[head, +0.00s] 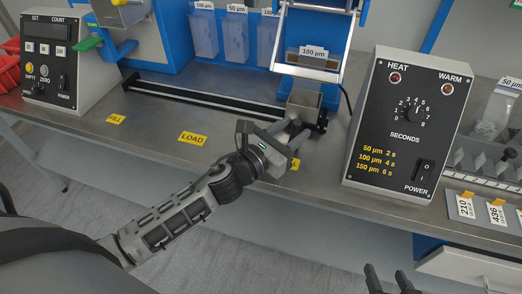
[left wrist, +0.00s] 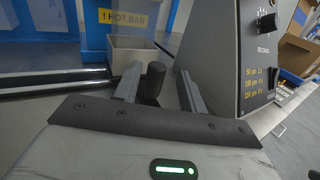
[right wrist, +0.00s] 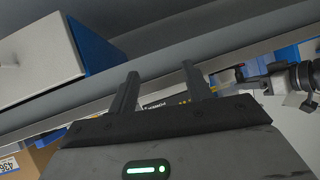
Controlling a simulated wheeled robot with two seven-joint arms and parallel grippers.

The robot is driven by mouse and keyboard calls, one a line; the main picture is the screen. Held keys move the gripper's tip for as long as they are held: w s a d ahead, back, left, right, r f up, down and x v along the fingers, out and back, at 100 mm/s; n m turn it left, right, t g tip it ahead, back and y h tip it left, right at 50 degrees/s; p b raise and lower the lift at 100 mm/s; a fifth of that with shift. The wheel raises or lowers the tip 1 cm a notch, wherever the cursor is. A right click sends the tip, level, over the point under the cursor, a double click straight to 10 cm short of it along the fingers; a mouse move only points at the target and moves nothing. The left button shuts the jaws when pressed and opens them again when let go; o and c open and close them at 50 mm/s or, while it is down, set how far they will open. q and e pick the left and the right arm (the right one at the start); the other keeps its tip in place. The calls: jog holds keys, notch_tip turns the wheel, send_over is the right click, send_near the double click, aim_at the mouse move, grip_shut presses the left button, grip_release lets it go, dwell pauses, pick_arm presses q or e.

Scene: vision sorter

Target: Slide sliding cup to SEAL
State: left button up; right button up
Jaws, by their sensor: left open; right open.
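The sliding cup (head: 304,102), a grey box-shaped cup, stands at the right end of the dark rail (head: 200,96), under the blue sealing machine. It also shows in the left wrist view (left wrist: 130,57), below a "HOT BAR" label. The yellow SEAL label (head: 294,164) is mostly hidden behind my left gripper. My left gripper (head: 291,131) is open at the cup's front. In the left wrist view a dark round knob (left wrist: 153,80) stands between its fingers; I cannot tell whether they touch it. My right gripper (head: 388,281) is open and empty, low at the bottom right.
The LOAD label (head: 193,139) and FILL label (head: 116,119) lie along the table front to the left. A HEAT/WARM timer box (head: 407,125) stands close right of the cup. A count box (head: 60,62) stands far left. The tabletop before the rail is clear.

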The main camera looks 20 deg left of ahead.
pick_arm(q)
jog(key=b+v, duration=0.2)
jog(key=v, duration=1.1)
pick_arm(e)
jog(key=shift+s+a+f, duration=0.1)
jog(key=shift+f, duration=0.45)
pick_arm(q)
jog(key=shift+s, duration=0.15)
jog(key=s+d+f+m+g+y+p, duration=0.1)
jog(key=s+d+f+m+g+p, duration=0.1)
jog(key=m, duration=1.5)
jog(key=s+d+f+m+g+y+p, duration=0.1)
jog(key=s+d+f+m+g+p, duration=0.2)
jog(key=m, duration=1.4)
notch_tip(320, 180, down, 3)
jog(key=shift+s+f+g+y, duration=0.2)
jog(key=shift+s+g+y, duration=0.2)
jog(key=shift+s+g, duration=0.4)
pick_arm(e)
jog(key=shift+d+r, duration=0.15)
jog(key=shift+r, duration=0.35)
jog(key=shift+d+r, duration=0.15)
jog(key=shift+r, duration=0.35)
